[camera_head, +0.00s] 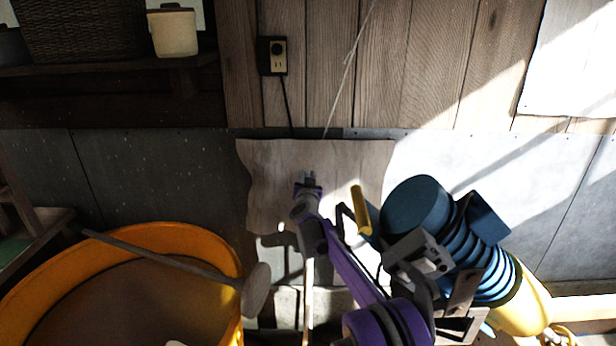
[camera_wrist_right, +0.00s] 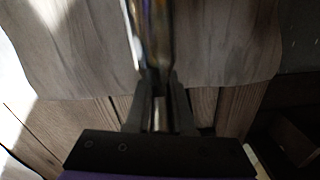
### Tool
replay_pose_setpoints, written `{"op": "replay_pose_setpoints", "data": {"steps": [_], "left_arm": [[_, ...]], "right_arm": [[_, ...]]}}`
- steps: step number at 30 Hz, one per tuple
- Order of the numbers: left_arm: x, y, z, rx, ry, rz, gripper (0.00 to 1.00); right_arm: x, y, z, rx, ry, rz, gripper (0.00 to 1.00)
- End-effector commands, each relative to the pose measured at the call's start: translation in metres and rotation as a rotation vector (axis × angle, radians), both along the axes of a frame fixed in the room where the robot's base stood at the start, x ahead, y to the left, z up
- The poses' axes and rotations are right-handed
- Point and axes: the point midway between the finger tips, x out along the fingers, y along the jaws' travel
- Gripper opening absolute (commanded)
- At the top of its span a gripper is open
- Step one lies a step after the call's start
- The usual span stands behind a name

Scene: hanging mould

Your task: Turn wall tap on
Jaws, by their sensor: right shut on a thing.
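The wall tap is mostly hidden behind my right gripper (camera_head: 309,181) in the head view, in front of a pale wavy-edged board on the wall. In the right wrist view a shiny metal tap part (camera_wrist_right: 150,38) runs down from the top edge to between the dark fingers of the right gripper (camera_wrist_right: 158,88). The right gripper is shut on this tap part. The tap's outlet and the exact turn of its handle cannot be made out. My left gripper is not in view.
An orange tub (camera_head: 165,238) stands at the lower left, with a long-handled tool (camera_head: 165,257) across it. A blue ribbed object (camera_head: 415,207) with a yellow body is at the right, close to my right arm. A wall socket (camera_head: 273,56) is above the board (camera_head: 345,160).

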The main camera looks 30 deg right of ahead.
Motion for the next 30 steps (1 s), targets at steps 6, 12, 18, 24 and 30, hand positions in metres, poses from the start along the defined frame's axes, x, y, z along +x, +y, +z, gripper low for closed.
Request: {"op": "replay_pose_setpoints", "data": {"steps": [6,12,18,24,30], "left_arm": [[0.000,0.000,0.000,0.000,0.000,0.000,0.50],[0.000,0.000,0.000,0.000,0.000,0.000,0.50],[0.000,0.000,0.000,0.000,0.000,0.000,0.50],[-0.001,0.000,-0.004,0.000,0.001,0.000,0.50],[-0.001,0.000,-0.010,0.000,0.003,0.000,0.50]], "right_arm": [[0.000,0.001,0.000,0.002,0.001,0.002,0.32],[0.000,0.001,0.000,0.001,0.000,0.001,0.50],[0.000,0.001,0.000,0.001,0.000,0.001,0.50],[-0.015,0.010,-0.001,0.002,0.000,0.001,0.50],[-0.048,0.029,-0.001,0.002,0.001,0.002,0.50]]}}
